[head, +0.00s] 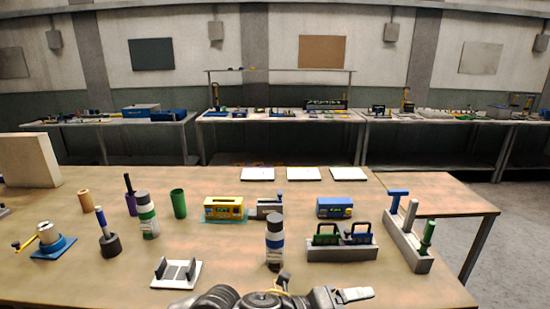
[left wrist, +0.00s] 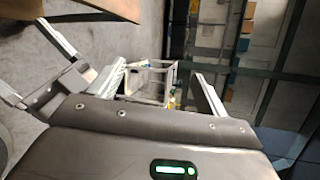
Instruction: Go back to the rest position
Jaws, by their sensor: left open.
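In the left wrist view my left gripper (left wrist: 121,49) has its two fingers spread wide apart with nothing between them. It is clear of the tabletop and faces grey floor, a light metal frame and shelving. In the head view, dark parts of my own arm with a pale finger-like tip show at the bottom edge, in front of the table (head: 95,280). I cannot tell from the head view whether these jaws hold anything. My right gripper does not show clearly in either view.
The table carries a white-and-blue bottle (head: 275,243), a small white rack (head: 177,274), a padlock holder (head: 342,252), a grey tool block (head: 407,245), a yellow box (head: 224,207) and a blue box (head: 335,208). A wooden edge (left wrist: 100,8) shows in the left wrist view.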

